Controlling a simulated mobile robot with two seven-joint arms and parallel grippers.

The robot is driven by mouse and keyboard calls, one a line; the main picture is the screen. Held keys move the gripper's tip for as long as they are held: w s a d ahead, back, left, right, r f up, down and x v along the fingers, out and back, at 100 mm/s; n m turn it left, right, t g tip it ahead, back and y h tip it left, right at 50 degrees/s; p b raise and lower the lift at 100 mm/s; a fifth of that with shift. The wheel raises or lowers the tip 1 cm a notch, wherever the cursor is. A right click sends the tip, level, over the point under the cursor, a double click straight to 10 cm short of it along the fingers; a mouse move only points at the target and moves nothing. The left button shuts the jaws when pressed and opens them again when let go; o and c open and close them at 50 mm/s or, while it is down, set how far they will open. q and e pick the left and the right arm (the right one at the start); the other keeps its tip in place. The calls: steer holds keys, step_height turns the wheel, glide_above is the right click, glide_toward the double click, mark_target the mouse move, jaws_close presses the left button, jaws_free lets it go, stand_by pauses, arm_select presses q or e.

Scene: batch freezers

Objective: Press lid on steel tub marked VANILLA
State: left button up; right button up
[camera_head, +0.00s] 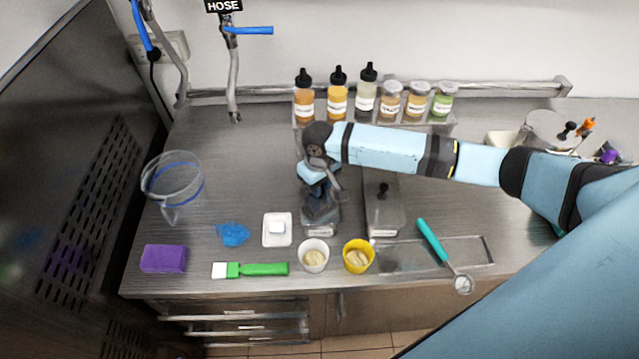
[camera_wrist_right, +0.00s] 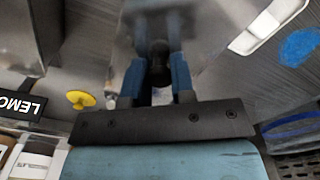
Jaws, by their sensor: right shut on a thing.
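My right gripper (camera_head: 320,192) points down over the left one of two steel tubs (camera_head: 320,231) at the middle of the counter. In the right wrist view its two blue fingers (camera_wrist_right: 156,82) are shut on the dark knob (camera_wrist_right: 158,62) of a lid. The lid's plate is blurred there, and I cannot tell whether it is seated on the tub or just above it. The tub's front label is too small to read, and the gripper hides much of its top. The other steel tub (camera_head: 384,222), to the right, has a lid with a black knob (camera_head: 383,188). My left gripper is not in view.
In front stand a white cup (camera_head: 314,255) and a yellow cup (camera_head: 358,256). A green brush (camera_head: 252,269), white dish (camera_head: 277,230), blue cloth (camera_head: 233,234), purple sponge (camera_head: 164,259) and clear jug (camera_head: 174,185) lie left. A teal-handled scoop (camera_head: 433,243) lies right. Bottles (camera_head: 338,97) stand behind.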

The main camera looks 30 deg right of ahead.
steer(key=o, duration=1.5)
steer(key=shift+c, duration=0.2)
steer(key=shift+r, duration=0.1)
steer(key=shift+r, duration=3.4)
jaws_close()
